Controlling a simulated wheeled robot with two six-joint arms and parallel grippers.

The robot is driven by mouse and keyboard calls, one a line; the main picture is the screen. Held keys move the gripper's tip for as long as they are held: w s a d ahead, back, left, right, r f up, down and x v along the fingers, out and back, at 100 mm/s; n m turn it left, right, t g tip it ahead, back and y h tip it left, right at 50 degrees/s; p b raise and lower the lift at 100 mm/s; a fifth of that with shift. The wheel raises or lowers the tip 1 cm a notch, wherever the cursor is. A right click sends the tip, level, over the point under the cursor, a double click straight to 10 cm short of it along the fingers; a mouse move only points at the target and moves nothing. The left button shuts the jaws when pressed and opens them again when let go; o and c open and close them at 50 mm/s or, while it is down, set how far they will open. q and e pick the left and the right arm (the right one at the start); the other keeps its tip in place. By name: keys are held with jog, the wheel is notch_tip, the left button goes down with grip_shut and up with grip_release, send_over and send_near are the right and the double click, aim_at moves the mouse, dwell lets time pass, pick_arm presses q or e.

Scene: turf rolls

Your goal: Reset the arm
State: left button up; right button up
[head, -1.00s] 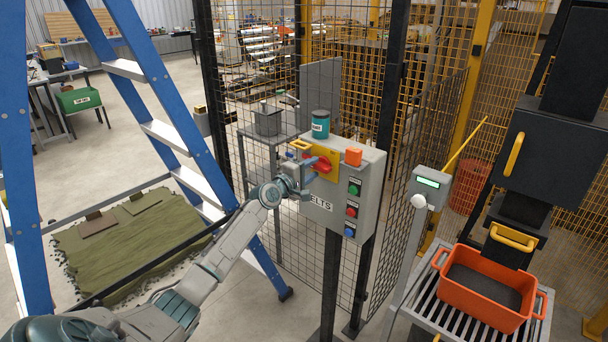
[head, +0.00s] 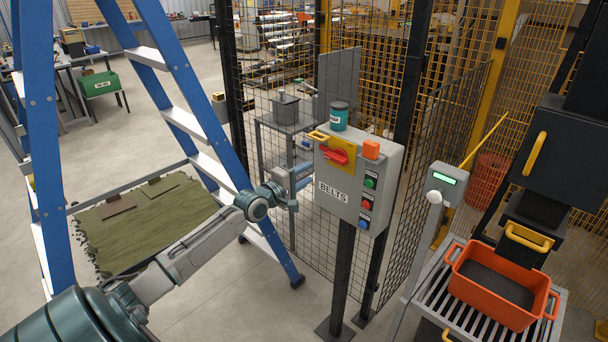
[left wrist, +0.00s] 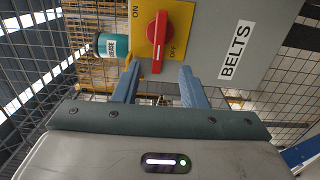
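The grey control box (head: 388,180) labelled BELTS stands on a black post. Its red rotary switch (head: 338,155) sits on a yellow plate; in the left wrist view the switch handle (left wrist: 158,40) lies level across the panel, beside the ON and OFF labels. My left gripper (head: 306,174) is in front of the box's left side, apart from the switch. In the left wrist view its two blue fingers (left wrist: 158,68) are spread with nothing between them, pointing towards the switch. My right gripper is not in view.
A teal can (head: 338,117) and an orange block (head: 371,149) top the box. A blue ladder (head: 190,120) stands left, near my arm. Mesh fencing (head: 275,150) is behind. A post with a green-lit display (head: 444,179) and an orange tub (head: 498,285) on rollers are at right.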

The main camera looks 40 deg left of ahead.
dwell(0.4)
